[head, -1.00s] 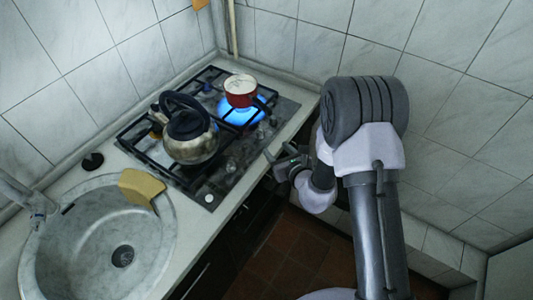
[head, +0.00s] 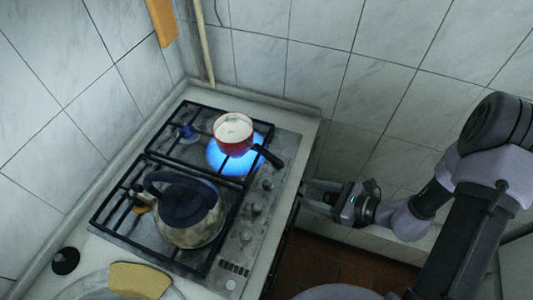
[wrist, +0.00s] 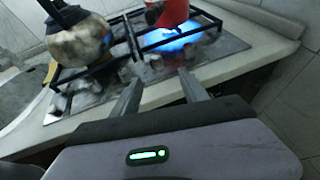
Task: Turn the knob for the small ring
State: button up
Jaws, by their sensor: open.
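The gas hob (head: 215,268) has a row of small grey knobs (head: 257,208) along its right edge in the head view; they also show, blurred, in the wrist view (wrist: 157,62). I cannot tell which knob serves the small ring. A bluish small ring (head: 188,132) shows at the hob's back left. A large blue flame (head: 222,160) burns under a red pot. My gripper (head: 304,193) is open and empty, just right of the counter edge beside the knobs. In the wrist view its fingers (wrist: 160,84) point toward the knob row, apart from it.
The red pot (head: 233,146) has its dark handle jutting over the knob side. A steel kettle (head: 188,222) stands at the front left, near an orange-yellow spot (head: 142,207). A yellow sponge (head: 138,280) lies by the sink. Tiled walls stand behind and right.

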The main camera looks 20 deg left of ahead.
aim_at(271, 183)
jog(key=b+x, duration=0.1)
jog(key=x, duration=0.4)
jog(key=b+x, duration=0.1)
jog(key=x, duration=0.5)
jog(key=s+b+x, duration=0.1)
jog(key=x, duration=0.4)
jog(key=shift+a+f, duration=0.15)
jog(key=shift+a, duration=0.2)
grip_shut()
